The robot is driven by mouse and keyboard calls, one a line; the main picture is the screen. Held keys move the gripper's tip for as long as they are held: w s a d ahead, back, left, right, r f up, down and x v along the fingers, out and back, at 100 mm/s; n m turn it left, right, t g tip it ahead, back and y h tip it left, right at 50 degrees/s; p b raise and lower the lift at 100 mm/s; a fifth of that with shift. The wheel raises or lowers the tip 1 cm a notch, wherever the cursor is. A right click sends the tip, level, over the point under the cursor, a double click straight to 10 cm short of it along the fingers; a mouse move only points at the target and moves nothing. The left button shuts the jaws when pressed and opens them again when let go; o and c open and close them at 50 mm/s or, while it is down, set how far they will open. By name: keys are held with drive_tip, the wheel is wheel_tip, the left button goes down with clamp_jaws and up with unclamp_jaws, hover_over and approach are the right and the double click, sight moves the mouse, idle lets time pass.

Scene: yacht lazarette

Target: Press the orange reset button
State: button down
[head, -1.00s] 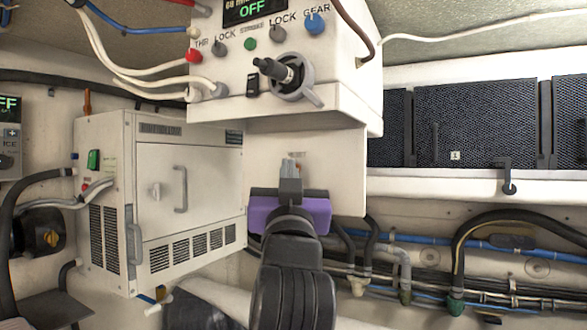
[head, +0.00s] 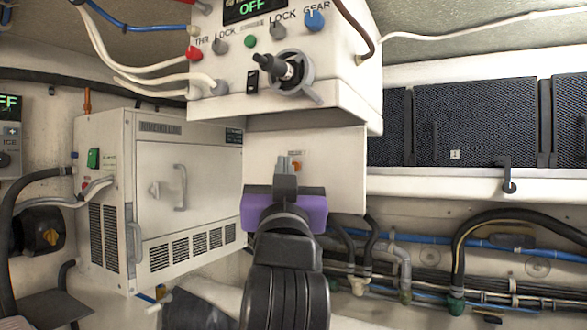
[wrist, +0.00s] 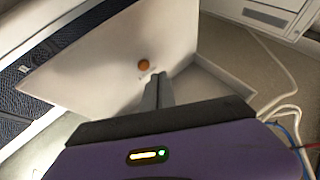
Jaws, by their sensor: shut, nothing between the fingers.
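The orange reset button (head: 296,166) is a small round button on the plain white panel (head: 335,160) below the control box. In the wrist view the button (wrist: 144,64) shows whole, just beyond the fingertips and a little to their left. My gripper (head: 286,163) is shut and empty, its fingers pointing at the panel. In the head view the tips overlap the panel just left of the button. In the wrist view the tips (wrist: 158,77) appear close to the panel. I cannot tell whether they touch it.
The control box (head: 225,85) with knobs and a black lever (head: 272,68) overhangs the panel. A white cabinet (head: 160,200) with a handle stands at left. Hoses and pipes (head: 400,265) run below right. Dark mesh panels (head: 475,120) line the right wall.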

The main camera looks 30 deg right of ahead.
drive_tip(key=shift+a, duration=0.1)
drive_tip(key=shift+s+a+r+b, duration=0.15)
drive_tip(key=shift+s+a+b, duration=0.2)
drive_tip(key=shift+s+a, duration=0.5)
drive_tip(key=shift+s+a+r+b, duration=0.15)
drive_tip(key=shift+s+a+b, duration=0.2)
drive_tip(key=shift+s+a, duration=0.5)
drive_tip(key=shift+w+a, duration=0.2)
drive_tip(key=shift+a, duration=0.05)
